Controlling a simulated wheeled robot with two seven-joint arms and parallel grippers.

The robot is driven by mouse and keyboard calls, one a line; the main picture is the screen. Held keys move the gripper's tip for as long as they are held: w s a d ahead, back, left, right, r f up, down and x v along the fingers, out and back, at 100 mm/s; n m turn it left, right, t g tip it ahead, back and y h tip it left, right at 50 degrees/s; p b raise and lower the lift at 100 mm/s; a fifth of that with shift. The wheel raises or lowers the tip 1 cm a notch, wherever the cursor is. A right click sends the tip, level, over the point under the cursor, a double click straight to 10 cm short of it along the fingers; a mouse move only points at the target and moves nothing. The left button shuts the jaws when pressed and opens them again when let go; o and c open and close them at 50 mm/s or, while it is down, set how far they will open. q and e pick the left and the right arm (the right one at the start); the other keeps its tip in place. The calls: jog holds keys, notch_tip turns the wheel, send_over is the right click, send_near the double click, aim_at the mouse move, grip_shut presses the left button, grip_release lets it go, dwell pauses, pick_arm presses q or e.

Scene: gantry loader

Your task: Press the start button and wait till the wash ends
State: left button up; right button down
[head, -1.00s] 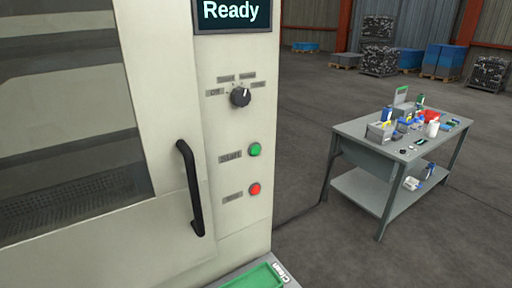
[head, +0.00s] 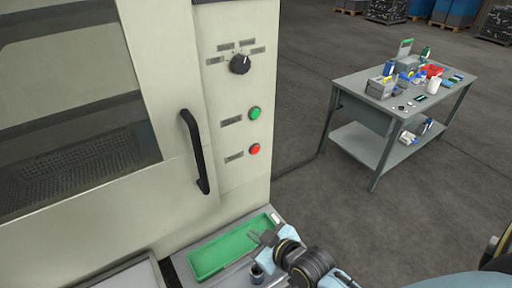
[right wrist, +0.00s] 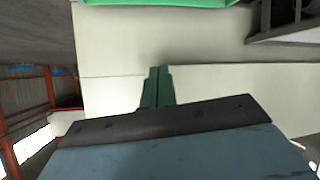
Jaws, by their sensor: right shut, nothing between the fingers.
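The machine's cream control panel (head: 235,170) carries a round green button (head: 254,113) above a round red button (head: 254,149). The small labels beside them are too blurred to read. The washer door (head: 70,235) with its black handle (head: 195,150) appears closed, and no parts can be made out behind its window. My right gripper (head: 254,236) is shut and empty, low over the green tray and well below both buttons. In the right wrist view its green fingers (right wrist: 158,72) are together in front of a pale surface. My left gripper is out of view.
A black rotary knob (head: 240,64) sits above the buttons. A green tray (head: 203,262) lies on a ledge below the panel. A grey workbench (head: 362,112) with bottles and boxes stands to the right; open floor lies between.

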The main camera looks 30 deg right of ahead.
jog(key=w+d+r+t+p, duration=0.1)
jog(key=w+r+t, duration=0.25)
jog(key=r, duration=0.35)
jog(key=w+d+r+t, duration=0.2)
jog(key=r+t, duration=0.2)
jog(key=r, duration=0.3)
jog(key=t+h, duration=0.3)
jog(key=t, duration=0.1)
send_near(255, 114)
jog(key=s+a, duration=0.2)
jog(key=a, duration=0.1)
jog(key=d+r+m+h, duration=0.1)
jog(key=h, duration=0.1)
jog(key=s+d+r+m+t+h, duration=0.1)
jog(key=h, duration=0.1)
jog(key=s+d+r+m+t+h, duration=0.1)
jog(key=d+h, duration=0.1)
jog(key=shift+m+t+p, duration=0.25)
jog(key=shift+m+p, duration=0.05)
jog(key=w+b, duration=0.3)
jog(key=w, duration=0.5)
jog(key=shift+w+a+b, duration=0.3)
jog(key=shift+w+b, duration=0.05)
jog(key=shift+w, duration=0.45)
